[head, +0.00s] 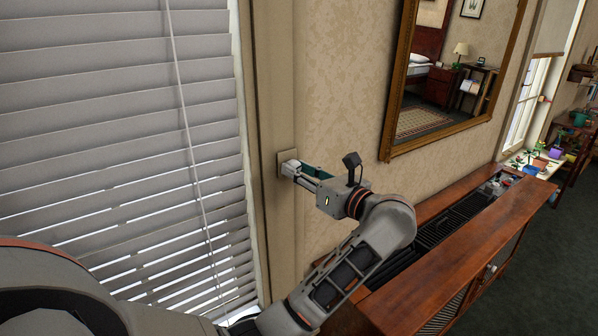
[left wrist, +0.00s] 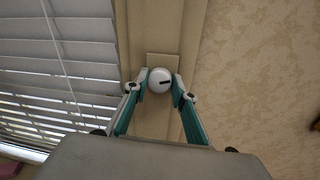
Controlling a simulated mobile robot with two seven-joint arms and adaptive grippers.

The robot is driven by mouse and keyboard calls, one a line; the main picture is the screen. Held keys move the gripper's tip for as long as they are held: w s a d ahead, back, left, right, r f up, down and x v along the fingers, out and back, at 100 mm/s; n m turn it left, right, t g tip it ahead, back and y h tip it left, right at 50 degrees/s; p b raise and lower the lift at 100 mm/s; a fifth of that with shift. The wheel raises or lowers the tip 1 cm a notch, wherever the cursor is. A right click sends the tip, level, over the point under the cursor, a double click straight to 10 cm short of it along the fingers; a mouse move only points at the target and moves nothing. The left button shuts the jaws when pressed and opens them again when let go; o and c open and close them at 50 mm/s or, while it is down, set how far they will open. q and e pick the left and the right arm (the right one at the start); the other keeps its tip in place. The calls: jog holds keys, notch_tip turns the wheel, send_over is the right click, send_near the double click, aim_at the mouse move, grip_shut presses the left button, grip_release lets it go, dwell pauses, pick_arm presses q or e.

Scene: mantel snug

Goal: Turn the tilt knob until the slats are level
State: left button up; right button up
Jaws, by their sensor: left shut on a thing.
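The tilt knob (left wrist: 160,80) is a round white knob with a dark line, on a beige plate (left wrist: 162,61) fixed to the window frame. The dark line lies close to horizontal in the left wrist view. My left gripper (head: 291,168) is at the knob, and its two fingers (left wrist: 159,88) close on it from both sides. The fingers hide most of the knob in the head view. The blind's slats (head: 110,130) hang at the left. They are tilted and overlap in the upper part, with thin bright gaps between the lower ones. My right gripper is not in view.
A cord (head: 187,130) hangs down in front of the slats. A wooden cabinet (head: 470,255) with a dark grille top stands below and to the right of my left arm. A gilt-framed mirror (head: 394,90) hangs on the patterned wall (head: 340,80).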

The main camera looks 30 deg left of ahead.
pick_arm(q)
jog(key=n+b, duration=0.6)
jog(key=b, duration=0.1)
jog(key=n+h+b, duration=0.1)
jog(key=n+b, duration=0.6)
jog(key=shift+s+a+t+h, duration=0.1)
jog(key=shift+t+h, duration=0.2)
jog(key=shift+t, duration=0.1)
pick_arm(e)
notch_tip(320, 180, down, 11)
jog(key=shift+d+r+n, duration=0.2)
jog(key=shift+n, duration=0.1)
pick_arm(q)
jog(key=shift+b, duration=0.3)
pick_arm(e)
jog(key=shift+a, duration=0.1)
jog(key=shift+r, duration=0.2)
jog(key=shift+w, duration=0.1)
